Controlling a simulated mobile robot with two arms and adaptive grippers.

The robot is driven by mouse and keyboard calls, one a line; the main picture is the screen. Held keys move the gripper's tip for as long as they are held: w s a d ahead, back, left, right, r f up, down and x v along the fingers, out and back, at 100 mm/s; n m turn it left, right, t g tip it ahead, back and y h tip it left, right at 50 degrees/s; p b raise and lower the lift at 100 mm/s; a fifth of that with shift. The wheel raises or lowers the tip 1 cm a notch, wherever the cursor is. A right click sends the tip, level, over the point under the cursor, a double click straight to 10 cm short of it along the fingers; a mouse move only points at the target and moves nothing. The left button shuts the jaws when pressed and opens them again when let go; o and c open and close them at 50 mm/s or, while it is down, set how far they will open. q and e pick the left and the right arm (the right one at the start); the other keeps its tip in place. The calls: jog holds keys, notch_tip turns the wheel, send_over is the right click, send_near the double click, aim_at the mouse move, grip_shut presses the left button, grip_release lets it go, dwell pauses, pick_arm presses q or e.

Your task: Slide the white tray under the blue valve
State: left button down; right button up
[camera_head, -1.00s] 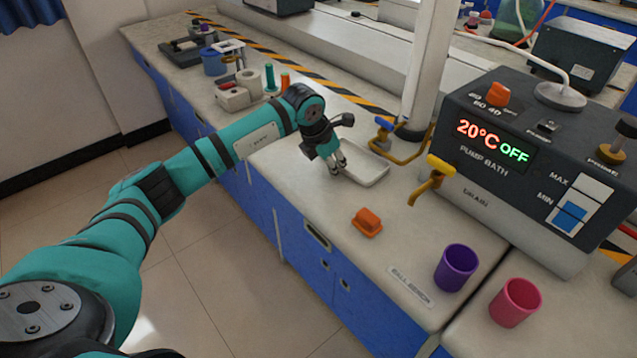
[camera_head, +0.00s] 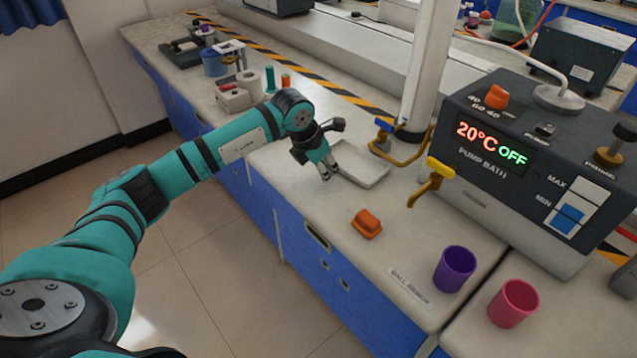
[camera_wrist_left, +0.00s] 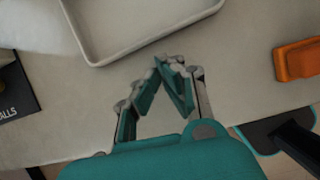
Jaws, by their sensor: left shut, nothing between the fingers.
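The white tray (camera_head: 362,169) lies flat on the bench, and its near edge also shows in the left wrist view (camera_wrist_left: 150,46). The blue valve (camera_head: 383,125) is on a yellow pipe beyond the tray, near the white column. My left gripper (camera_head: 327,176) is shut and empty, just left of the tray's near-left edge. In the left wrist view its fingertips (camera_wrist_left: 168,60) meet close to the tray's rim; I cannot tell whether they touch it. My right gripper is out of view.
An orange block (camera_head: 367,223) sits on the bench in front of the tray. A yellow valve (camera_head: 436,177) sticks out from the pump bath (camera_head: 530,160) at the right. A purple cup (camera_head: 455,268) and a pink cup (camera_head: 513,303) stand at the front right.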

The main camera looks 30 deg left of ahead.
pick_arm(q)
notch_tip(320, 180, up, 8)
jog(key=p, duration=0.4)
jog(key=shift+f, duration=0.15)
jog(key=shift+f, duration=0.1)
dwell(0.5)
